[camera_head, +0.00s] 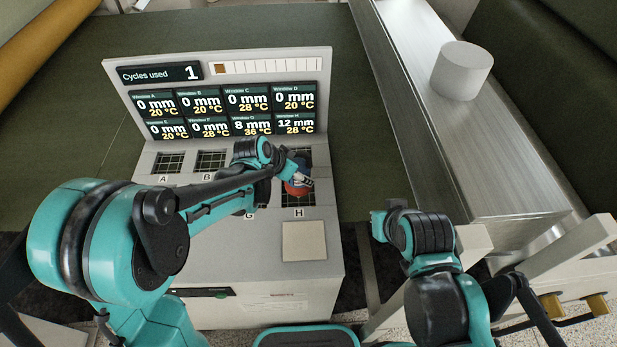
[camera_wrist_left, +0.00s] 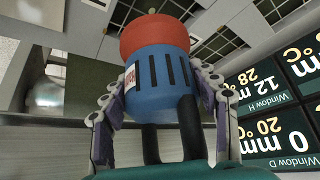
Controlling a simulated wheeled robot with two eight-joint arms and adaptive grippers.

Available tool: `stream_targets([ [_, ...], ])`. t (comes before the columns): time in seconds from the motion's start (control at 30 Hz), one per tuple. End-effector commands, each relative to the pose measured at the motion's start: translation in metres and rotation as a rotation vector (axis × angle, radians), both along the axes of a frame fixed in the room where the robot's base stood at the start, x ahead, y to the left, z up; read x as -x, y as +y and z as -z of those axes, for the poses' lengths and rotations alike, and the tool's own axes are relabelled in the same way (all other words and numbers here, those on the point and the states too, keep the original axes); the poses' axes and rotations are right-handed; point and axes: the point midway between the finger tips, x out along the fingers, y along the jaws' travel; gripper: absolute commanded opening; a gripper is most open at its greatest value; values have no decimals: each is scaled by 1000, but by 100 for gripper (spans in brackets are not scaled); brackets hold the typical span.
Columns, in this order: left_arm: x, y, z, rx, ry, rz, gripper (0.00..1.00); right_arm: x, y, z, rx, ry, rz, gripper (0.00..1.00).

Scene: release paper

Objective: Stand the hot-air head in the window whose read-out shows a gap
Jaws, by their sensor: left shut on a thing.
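The hot-air head (camera_head: 298,187) is a blue body with a red end and dark slots. In the left wrist view the hot-air head (camera_wrist_left: 158,75) sits between the two fingers of my left gripper (camera_wrist_left: 160,115), which is shut on it. In the head view my left gripper (camera_head: 292,168) holds it over the right-hand windows, near window H (camera_head: 298,202). I cannot tell whether it touches the grid. Read-outs G (camera_head: 251,125) and H (camera_head: 296,124) show 8 mm and 12 mm; the others show 0 mm. My right gripper (camera_head: 392,217) is at the right; its fingers are unclear.
Windows A (camera_head: 169,162) and B (camera_head: 210,160) are visible; my left arm hides several others. A plain beige square (camera_head: 303,241) lies below window H. A white cylinder (camera_head: 462,70) stands on the metal counter (camera_head: 500,160) at the right. The display reads Cycles used 1.

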Motion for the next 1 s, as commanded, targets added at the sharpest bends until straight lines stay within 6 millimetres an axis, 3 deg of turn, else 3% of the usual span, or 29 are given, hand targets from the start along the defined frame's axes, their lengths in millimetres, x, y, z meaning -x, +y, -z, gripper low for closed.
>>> stream_targets([
  [0.17,-3,3,6,2,0,0,0,0,0,2,0,0,0,0],
  [0.47,-3,2,41,2,-1,-1,0,0,0,16,0,0,0,0],
  [0.87,-3,2,45,2,-1,-1,0,0,0,19,0,0,0,0],
  [0.9,-2,2,45,0,0,0,71,0,0,18,0,0,0,0],
  [0.93,-2,2,45,0,0,0,79,0,0,18,0,0,0,0],
  [1.0,-2,2,45,0,0,0,81,0,0,18,0,0,0,0],
])
